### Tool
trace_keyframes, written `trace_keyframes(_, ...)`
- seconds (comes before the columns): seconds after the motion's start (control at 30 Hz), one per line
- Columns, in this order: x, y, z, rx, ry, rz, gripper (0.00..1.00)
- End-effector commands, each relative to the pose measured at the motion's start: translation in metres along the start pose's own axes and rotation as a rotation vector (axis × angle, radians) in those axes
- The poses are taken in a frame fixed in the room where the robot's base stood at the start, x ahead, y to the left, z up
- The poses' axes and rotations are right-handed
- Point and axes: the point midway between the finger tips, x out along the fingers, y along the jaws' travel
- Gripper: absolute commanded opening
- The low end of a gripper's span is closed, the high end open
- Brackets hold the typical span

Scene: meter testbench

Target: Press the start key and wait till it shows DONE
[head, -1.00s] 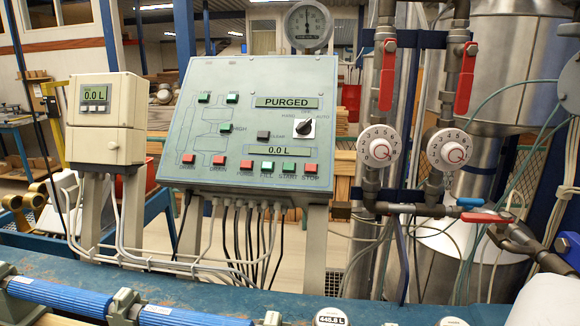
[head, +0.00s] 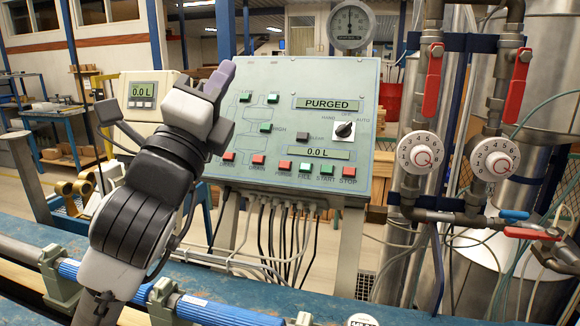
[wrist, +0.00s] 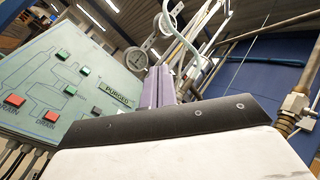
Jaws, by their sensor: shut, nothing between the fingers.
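The control panel (head: 285,185) is a pale green sloped board with red and green keys. The green START key (head: 327,169) is in its bottom row, between the FILL and STOP keys. The upper display (head: 328,103) reads PURGED, and the lower display (head: 317,152) reads 0.0 L. My gripper (head: 219,78) is shut and empty, raised at the left part of the panel, well left of the START key. In the wrist view the purple fingers (wrist: 157,88) are together, and the panel (wrist: 40,75) shows at the left. The START key is not seen there.
A beige meter (head: 143,92) reading 0.0 L stands left, partly behind my arm. Pipes with red levers (head: 433,80) and white dials (head: 420,152) stand right of the panel. A round gauge (head: 350,25) is above it. Blue rollers (head: 215,310) lie along the front.

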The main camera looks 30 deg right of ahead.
Motion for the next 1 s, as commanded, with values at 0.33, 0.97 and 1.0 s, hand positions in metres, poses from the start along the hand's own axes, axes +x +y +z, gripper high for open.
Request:
trace_keyframes(0.33,0.034,0.086,-0.149,0.392,0.424,0.299,0.0)
trace_keyframes(0.97,0.032,0.108,-0.171,0.46,0.496,0.338,0.0)
trace_keyframes(1.0,0.033,0.112,-0.173,0.46,0.496,0.338,0.0)
